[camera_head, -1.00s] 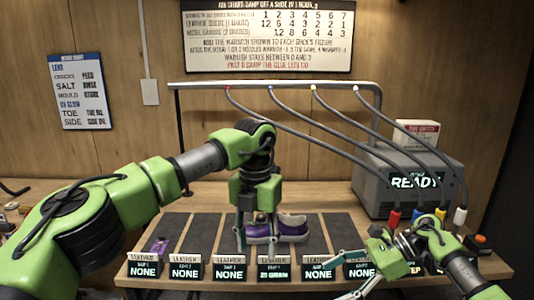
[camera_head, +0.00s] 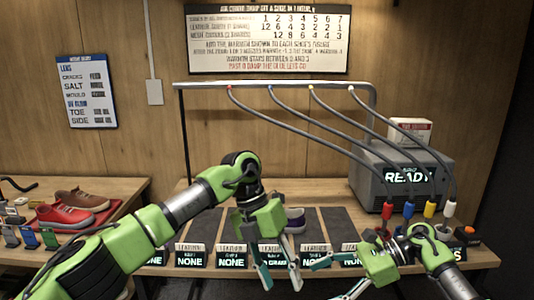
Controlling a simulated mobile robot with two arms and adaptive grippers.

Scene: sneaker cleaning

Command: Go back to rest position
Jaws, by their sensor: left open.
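My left gripper (camera_head: 277,272) hangs open, pointing down, in front of the front edge of the bench. Nothing shows between its fingers. My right gripper (camera_head: 333,279) is at the lower right, its fingers spread apart, with nothing visible between them.
Label displays (camera_head: 231,258) line the front edge of the bench. A grey machine (camera_head: 405,180) reading READY stands at the right, with coloured hose plugs (camera_head: 409,211). Red (camera_head: 62,217) and brown (camera_head: 82,198) shoes lie on the left table.

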